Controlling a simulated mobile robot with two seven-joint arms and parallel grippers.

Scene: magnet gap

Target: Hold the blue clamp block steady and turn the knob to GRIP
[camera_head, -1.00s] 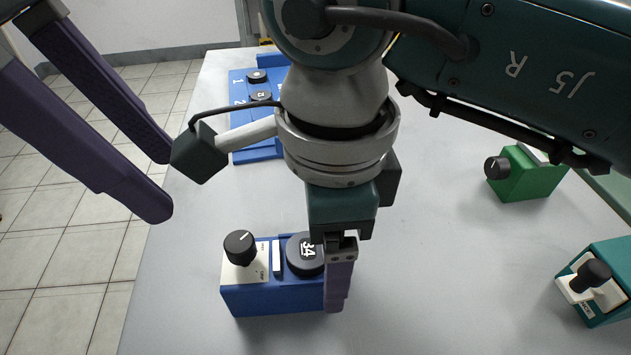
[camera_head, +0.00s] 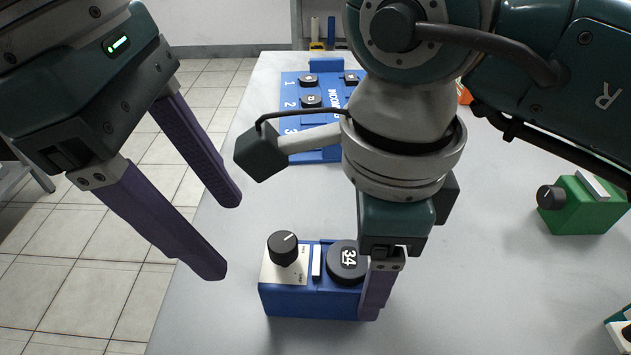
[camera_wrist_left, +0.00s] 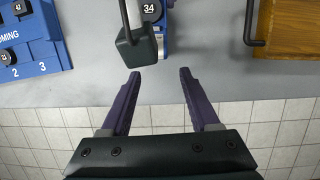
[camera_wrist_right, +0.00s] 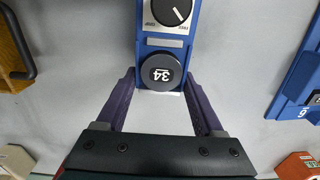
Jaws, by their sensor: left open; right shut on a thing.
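The blue clamp block (camera_head: 312,302) stands on the table. It carries a black knob (camera_head: 283,248) with a white line and a black disc (camera_head: 347,262) marked 34. In the right wrist view the knob's line points towards lettering that seems to read FREE. My right gripper (camera_head: 376,300) is shut on the block's disc end; its fingers flank that end in the right wrist view (camera_wrist_right: 161,92). My left gripper (camera_head: 230,240) is open and empty, above the table's left edge and left of the knob. It also shows open in the left wrist view (camera_wrist_left: 158,75).
A blue numbered board (camera_head: 290,110) with black discs lies behind. A wooden box with a dark handle (camera_wrist_left: 290,30) shows in the left wrist view. The table left of the block is clear.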

